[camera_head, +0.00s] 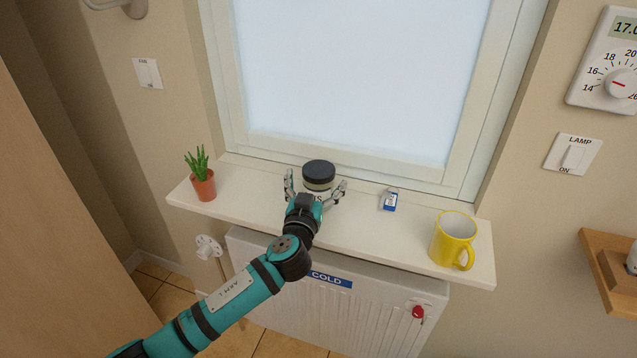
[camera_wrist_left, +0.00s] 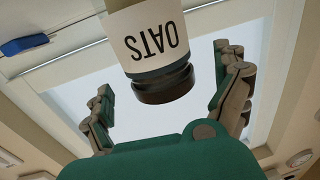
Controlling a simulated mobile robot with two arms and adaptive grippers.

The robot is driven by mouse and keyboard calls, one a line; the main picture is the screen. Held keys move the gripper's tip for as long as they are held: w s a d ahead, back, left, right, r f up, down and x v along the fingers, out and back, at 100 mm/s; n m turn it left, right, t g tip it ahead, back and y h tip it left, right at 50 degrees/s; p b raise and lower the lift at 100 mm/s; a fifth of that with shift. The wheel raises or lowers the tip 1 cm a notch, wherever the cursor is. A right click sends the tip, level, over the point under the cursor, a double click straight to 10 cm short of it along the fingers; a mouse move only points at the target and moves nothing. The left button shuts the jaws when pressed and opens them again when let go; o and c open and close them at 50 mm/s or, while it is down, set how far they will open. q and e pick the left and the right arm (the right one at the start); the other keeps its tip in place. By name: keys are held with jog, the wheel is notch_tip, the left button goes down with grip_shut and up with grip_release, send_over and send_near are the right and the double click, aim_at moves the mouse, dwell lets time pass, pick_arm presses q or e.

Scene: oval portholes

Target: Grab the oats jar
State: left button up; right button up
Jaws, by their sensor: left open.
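The oats jar (camera_head: 318,171) stands on the windowsill in front of the window, with a dark lid and a pale body. In the left wrist view the jar (camera_wrist_left: 148,45) shows its OATS label upside down, with the dark lid pointing down in the picture. My left gripper (camera_head: 316,190) is open, with one finger on each side of the jar in the head view. In the left wrist view gaps show between the fingers (camera_wrist_left: 165,92) and the jar. The gripper's wrist hides the jar's lower part in the head view. My right gripper is not in view.
On the sill (camera_head: 365,228), a potted plant (camera_head: 203,185) stands at left, a small blue and white box (camera_head: 389,201) right of the jar, and a yellow mug (camera_head: 453,240) at the right end. A radiator (camera_head: 375,312) is below. The window (camera_head: 355,80) is behind.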

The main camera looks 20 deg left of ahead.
pick_arm(q)
jog(key=shift+w+a+p, duration=0.1)
jog(key=shift+w+p, duration=0.3)
jog(key=shift+w, duration=1.25)
jog(key=c, duration=1.7)
jog(key=shift+r, duration=0.1)
